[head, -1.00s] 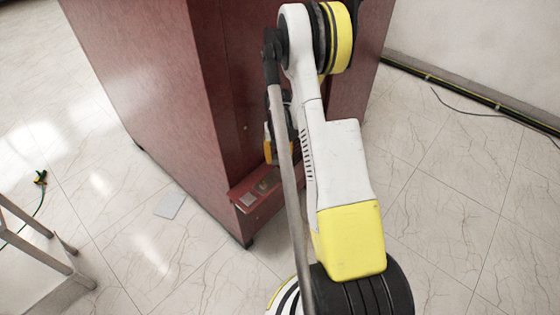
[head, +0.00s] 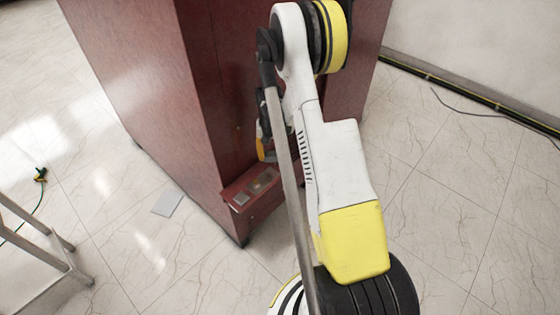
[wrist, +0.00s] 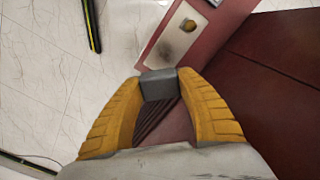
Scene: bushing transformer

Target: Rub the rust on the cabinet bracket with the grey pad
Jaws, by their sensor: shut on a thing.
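My gripper (wrist: 160,78) is shut on the grey pad (wrist: 158,88), a small dark grey block between its yellow fingertips. The cabinet bracket (wrist: 232,20) is a red ledge low on the cabinet; it also shows in the head view (head: 236,211). A pale plate on it carries a dark rust smudge (wrist: 166,49) and a brass-coloured round piece (wrist: 189,25). In the wrist view the pad is just below the smudge, apart from it in the picture; its height above the bracket cannot be told. In the head view my gripper (head: 261,150) is partly hidden behind my arm, and the pad is not distinguishable.
The dark red cabinet (head: 150,90) stands behind the bracket. A grey sheet (head: 168,203) lies on the tiled floor to the left. A metal-legged stand (head: 45,250) is at far left. A cable strip (head: 465,95) runs along the wall.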

